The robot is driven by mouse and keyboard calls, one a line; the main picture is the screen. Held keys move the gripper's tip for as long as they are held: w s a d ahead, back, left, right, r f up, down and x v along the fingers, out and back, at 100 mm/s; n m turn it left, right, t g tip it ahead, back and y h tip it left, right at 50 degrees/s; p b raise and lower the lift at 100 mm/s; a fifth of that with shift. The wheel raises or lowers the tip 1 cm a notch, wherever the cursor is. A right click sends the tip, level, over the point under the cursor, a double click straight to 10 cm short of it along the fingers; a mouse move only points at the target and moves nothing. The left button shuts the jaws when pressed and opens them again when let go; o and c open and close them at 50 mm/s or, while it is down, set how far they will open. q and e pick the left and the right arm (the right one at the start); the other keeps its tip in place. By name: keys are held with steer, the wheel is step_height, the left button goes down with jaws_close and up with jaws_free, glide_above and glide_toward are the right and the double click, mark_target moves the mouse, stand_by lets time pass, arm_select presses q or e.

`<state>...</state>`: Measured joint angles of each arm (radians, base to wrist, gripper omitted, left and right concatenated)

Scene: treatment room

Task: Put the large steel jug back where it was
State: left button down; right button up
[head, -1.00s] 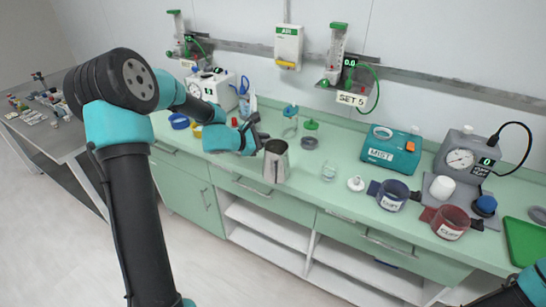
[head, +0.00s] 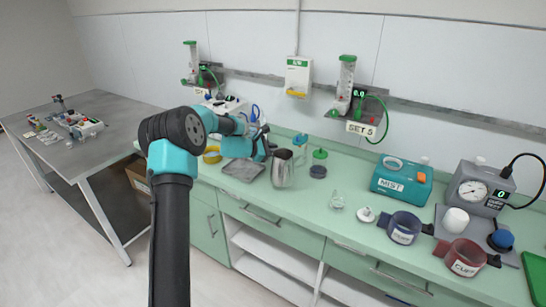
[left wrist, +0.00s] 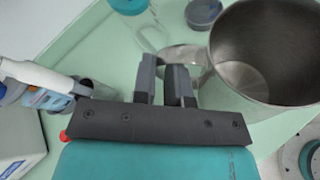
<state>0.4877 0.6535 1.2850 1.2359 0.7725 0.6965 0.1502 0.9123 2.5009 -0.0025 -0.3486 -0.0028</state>
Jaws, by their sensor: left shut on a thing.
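The large steel jug (head: 282,170) is upright over the green counter, right of a grey square mat (head: 243,169). Whether its base touches the counter, I cannot tell. My left gripper (head: 266,143) is at the jug's left side. In the left wrist view, the jug (left wrist: 270,55) fills the upper right, its open mouth facing the camera. There my left gripper's fingers (left wrist: 167,85) are closed on its handle (left wrist: 188,55). The jug's base is hidden there. My right gripper is out of view.
A dark round jar (head: 318,172), a green-topped item (head: 320,155) and a small glass (head: 337,201) stand right of the jug. The teal MIST box (head: 401,182) and cuffs (head: 404,228) are farther right.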

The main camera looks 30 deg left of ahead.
arm_select(q)
steer(key=shift+w+a, duration=0.2)
steer(key=shift+w, duration=0.1)
steer(key=shift+w+a+f, duration=0.1)
steer(key=shift+w+f, duration=0.05)
steer(key=shift+f, duration=0.75)
steer(key=shift+w+a+f, duration=0.1)
steer(key=shift+f, duration=0.95)
steer(key=c, duration=1.1)
jaws_free()
steer(key=shift+c, duration=0.2)
